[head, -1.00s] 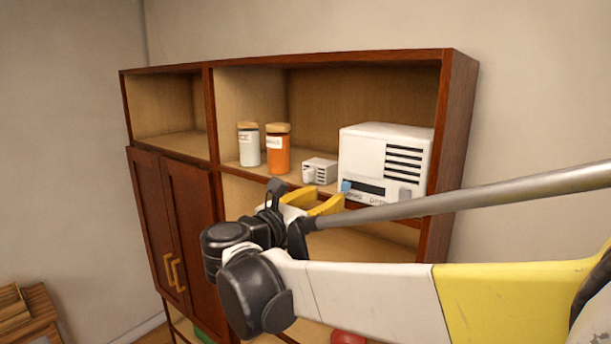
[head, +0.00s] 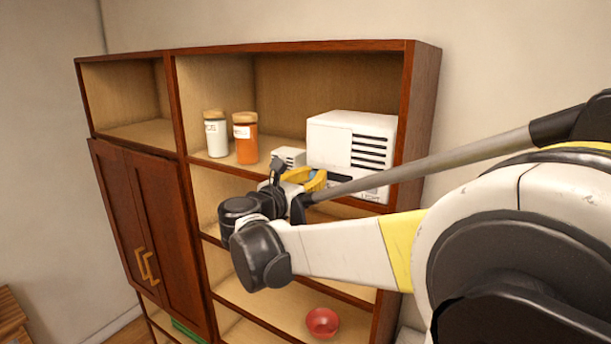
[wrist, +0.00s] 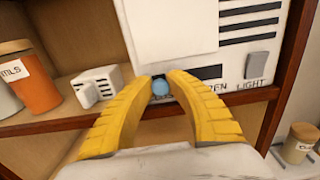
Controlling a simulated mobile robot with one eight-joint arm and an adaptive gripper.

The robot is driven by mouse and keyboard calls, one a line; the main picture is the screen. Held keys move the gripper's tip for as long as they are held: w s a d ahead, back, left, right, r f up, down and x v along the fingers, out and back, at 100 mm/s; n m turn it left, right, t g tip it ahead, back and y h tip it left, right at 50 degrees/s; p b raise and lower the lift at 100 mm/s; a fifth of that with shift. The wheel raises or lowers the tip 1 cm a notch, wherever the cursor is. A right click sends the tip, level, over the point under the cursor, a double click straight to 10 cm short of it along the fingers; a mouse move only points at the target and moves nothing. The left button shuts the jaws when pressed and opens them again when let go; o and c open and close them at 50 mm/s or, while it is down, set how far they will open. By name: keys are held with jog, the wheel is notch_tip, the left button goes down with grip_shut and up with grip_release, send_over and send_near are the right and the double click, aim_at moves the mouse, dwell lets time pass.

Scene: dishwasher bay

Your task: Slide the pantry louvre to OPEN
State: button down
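In the head view the gripper (head: 318,176) is at the louvre's lower front.
A grey switch (wrist: 257,65) marked LIGHT is right of the slot. A small white vented box (wrist: 97,86), an orange jar (wrist: 36,82) and a white jar (head: 216,136) stand to the left. The cabinet doors (head: 150,230) are closed.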

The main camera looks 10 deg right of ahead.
jog(key=s+d+b, duration=0.1)
jog(key=s+d, duration=0.4)
jog(key=shift+d, duration=0.15)
jog(key=c, duration=1.3)
grip_release()
jog(key=shift+s, duration=0.2)
